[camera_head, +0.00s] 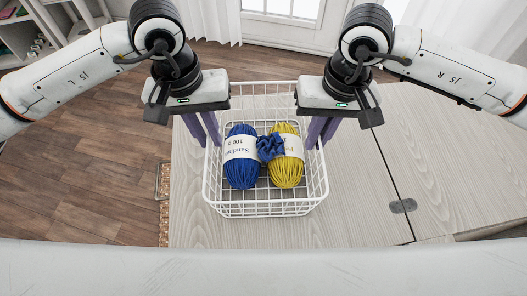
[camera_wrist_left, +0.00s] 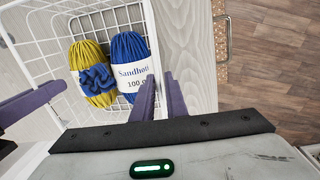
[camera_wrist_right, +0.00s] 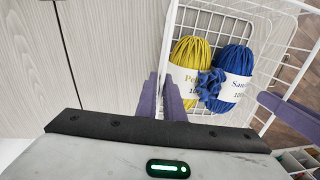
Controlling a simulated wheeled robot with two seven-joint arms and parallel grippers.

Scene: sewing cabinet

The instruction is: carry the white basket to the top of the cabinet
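The white wire basket (camera_head: 265,204) is over the pale wood cabinet top (camera_head: 190,225) in the head view. It looks level; I cannot tell whether it rests on the wood or hangs just above it. It holds a blue yarn ball (camera_head: 241,172), a yellow yarn ball (camera_head: 286,174) and a blue knotted piece (camera_head: 270,147). My left gripper (camera_head: 209,140) is shut on the basket's left side wall, with one finger inside and one outside. My right gripper (camera_head: 319,143) is shut on its right side wall in the same way.
A seam with a metal hinge (camera_head: 403,205) crosses the cabinet top at the right. Wood floor (camera_head: 90,170) lies left of the cabinet. A shelf (camera_head: 45,30) stands at the back left, and a window (camera_head: 285,8) and curtains are at the back.

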